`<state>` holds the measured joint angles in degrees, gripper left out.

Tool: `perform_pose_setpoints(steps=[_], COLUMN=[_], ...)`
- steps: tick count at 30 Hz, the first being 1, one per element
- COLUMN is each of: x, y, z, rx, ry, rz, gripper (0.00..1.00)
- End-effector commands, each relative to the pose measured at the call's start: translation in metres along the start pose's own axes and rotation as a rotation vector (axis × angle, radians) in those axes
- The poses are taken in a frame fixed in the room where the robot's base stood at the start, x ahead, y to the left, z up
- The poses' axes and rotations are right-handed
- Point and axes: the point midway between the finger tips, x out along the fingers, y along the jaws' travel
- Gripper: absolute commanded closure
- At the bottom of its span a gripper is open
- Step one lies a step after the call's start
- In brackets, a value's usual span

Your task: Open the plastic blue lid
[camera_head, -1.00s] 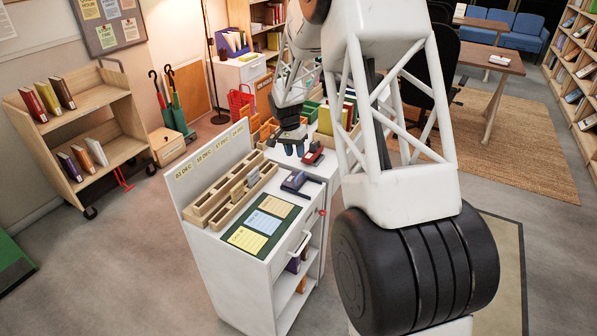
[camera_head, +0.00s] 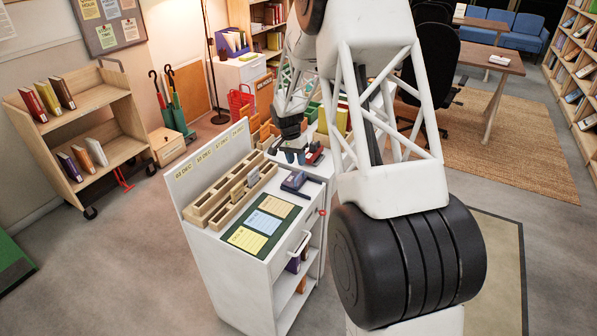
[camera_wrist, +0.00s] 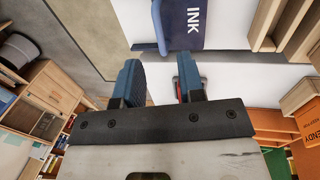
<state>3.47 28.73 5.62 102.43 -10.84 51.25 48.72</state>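The dark blue ink pad lid (camera_head: 296,181) lies on the white cabinet's top, behind the card strips. In the wrist view this lid (camera_wrist: 217,32) shows at the top, marked INK, with a lighter blue bar along its left edge. It looks closed. My gripper (camera_head: 295,157) hangs above the cabinet, beyond the pad on its far side and apart from it. In the wrist view my gripper (camera_wrist: 158,75) has its two blue fingers spread with an empty gap between them. The lid's hinge is not clear.
A red and dark desk tool (camera_head: 315,156) stands close to the right of my gripper. The wooden card tray (camera_head: 222,204) sits left of the pad. Yellow and blue cards on a green mat (camera_head: 262,229) lie nearer the front.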

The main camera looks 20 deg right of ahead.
Motion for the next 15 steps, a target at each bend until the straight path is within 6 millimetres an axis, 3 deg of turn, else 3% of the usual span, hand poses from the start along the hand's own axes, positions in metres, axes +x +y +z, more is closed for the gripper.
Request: perform_pose_setpoints(steps=[9,15], x=[0.039,0.05], y=[0.0,0.0], z=[0.0,0.0], rx=[0.0,0.0], ry=[-0.001,0.0], rz=[0.0,0.0], gripper=[0.64,0.64])
